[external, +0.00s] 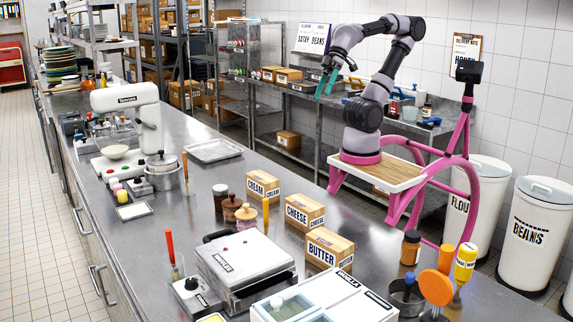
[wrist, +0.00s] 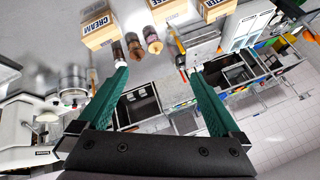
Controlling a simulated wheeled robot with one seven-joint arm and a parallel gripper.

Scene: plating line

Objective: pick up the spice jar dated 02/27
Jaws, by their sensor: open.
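Several small jars stand on the steel counter, but I cannot read a date on any, so I cannot tell which is dated 02/27. A dark jar (external: 220,197) and two brown lidded jars, one (external: 232,209) behind the other (external: 246,218), stand left of the boxes. Three jars also show in the wrist view: a dark one (wrist: 118,52), a brown one (wrist: 135,47) and a purplish-brown one (wrist: 153,41).
Cream (external: 263,185), cheese (external: 305,213) and butter (external: 330,249) boxes line the counter's far edge.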

